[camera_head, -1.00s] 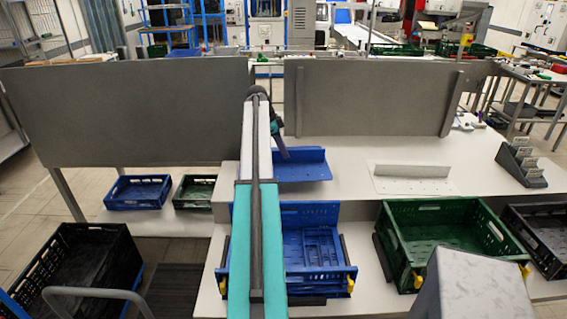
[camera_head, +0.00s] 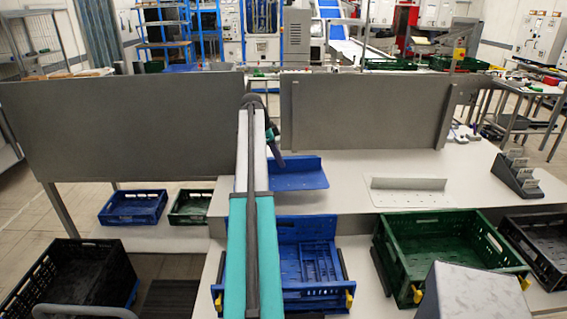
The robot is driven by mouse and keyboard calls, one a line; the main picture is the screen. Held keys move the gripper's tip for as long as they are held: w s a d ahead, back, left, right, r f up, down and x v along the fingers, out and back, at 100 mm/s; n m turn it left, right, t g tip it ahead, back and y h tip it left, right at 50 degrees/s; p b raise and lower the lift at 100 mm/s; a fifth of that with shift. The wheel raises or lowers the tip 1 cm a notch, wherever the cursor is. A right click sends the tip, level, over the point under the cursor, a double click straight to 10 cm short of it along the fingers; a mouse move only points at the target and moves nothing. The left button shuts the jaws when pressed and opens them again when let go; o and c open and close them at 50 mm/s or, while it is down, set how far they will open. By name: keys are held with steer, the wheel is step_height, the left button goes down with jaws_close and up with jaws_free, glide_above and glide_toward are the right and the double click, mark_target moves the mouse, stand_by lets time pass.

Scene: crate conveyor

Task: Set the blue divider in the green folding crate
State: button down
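The blue divider (camera_head: 298,180), an L-shaped plate with a low upright back edge, lies on the white upper shelf. The green folding crate (camera_head: 388,253) stands open on the lower level at the right, with yellow latches at its front corners. My gripper (camera_head: 279,162) is small and dark beyond my arm, at the left end of the divider's upright edge. I cannot tell whether it touches the divider or whether its fingers are open or shut.
A white divider (camera_head: 405,190) lies right of the blue one. A blue crate (camera_head: 338,262) stands partly behind my arm. A grey block (camera_head: 465,295) covers the green crate's near corner. A black crate (camera_head: 540,252) stands at far right. Grey panels (camera_head: 365,112) rise behind the shelf.

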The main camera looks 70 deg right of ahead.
steer(key=w+a+n+t+h+b, duration=0.4)
steer(key=w+a+n, duration=1.1)
steer(key=w+a, duration=1.85)
steer(key=w+a+n+t+y, duration=0.2)
steer(key=a+n, duration=0.6)
steer(key=a, duration=1.5)
steer(key=w+a+f+n+t+y, duration=0.1)
steer(key=a+n, duration=0.7)
steer(key=a, duration=1.5)
steer(key=shift+w+f+t+y, duration=0.2)
steer(key=shift+w+t+y, duration=0.6)
steer(key=shift+w+y, duration=0.65)
